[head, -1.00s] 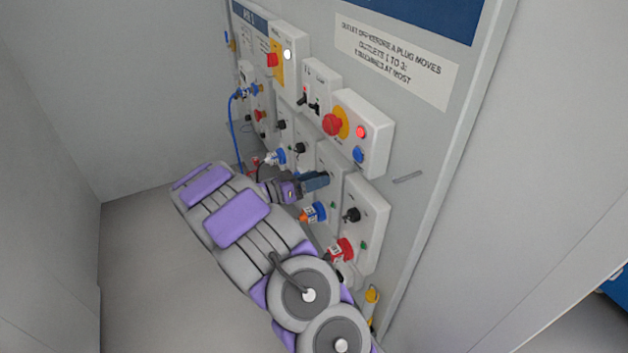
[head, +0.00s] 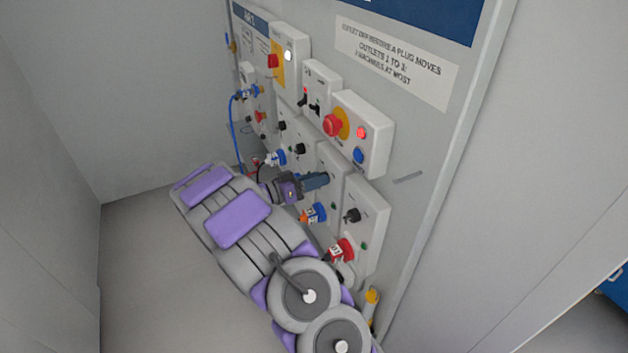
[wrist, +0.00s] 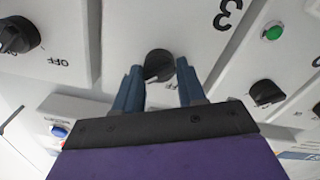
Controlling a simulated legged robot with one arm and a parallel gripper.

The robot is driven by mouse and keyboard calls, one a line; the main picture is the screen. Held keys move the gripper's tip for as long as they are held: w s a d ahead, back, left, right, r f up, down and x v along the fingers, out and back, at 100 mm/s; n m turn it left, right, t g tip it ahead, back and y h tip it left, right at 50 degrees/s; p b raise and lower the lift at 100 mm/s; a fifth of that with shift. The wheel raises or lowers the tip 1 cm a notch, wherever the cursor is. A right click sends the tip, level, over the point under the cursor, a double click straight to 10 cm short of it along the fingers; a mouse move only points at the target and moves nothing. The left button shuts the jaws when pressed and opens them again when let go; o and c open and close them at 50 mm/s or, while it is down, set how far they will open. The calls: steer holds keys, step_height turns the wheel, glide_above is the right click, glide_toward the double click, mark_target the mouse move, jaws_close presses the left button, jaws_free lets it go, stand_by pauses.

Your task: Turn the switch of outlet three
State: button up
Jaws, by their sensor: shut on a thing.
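In the wrist view, the black rotary switch of outlet three (wrist: 158,66) sits on a white box marked "3". My gripper (wrist: 160,80) has its two blue fingers on either side of this knob and is shut on it. In the head view, my gripper (head: 316,181) reaches the outlet three box (head: 329,198) in the lower row of the panel. The knob is hidden there behind the fingers. A green lamp (wrist: 273,31) shows on the white boxes in the wrist view.
A neighbouring outlet with a black knob (head: 352,215) and red plug (head: 342,250) is to the right. A blue plug (head: 314,213) is just below my gripper. A box with a red stop button (head: 333,125) is above. Open floor (head: 140,290) lies left.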

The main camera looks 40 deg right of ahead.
steer(key=shift+n, duration=0.3)
steer(key=shift+d+f+n+p, duration=0.15)
steer(key=shift+n+p, duration=1.25)
steer(key=shift+n, duration=2.95)
steer(key=shift+a+f+n+p, duration=0.15)
steer(key=shift+n+p, duration=1.2)
steer(key=shift+n, duration=3)
steer(key=shift+d, duration=0.1)
steer(key=o, duration=1)
steer(key=shift+w+d+f, duration=0.1)
steer(key=shift+d, duration=0.2)
steer(key=p+v, duration=0.1)
steer(key=v, duration=1.6)
steer(key=shift+a, duration=0.35)
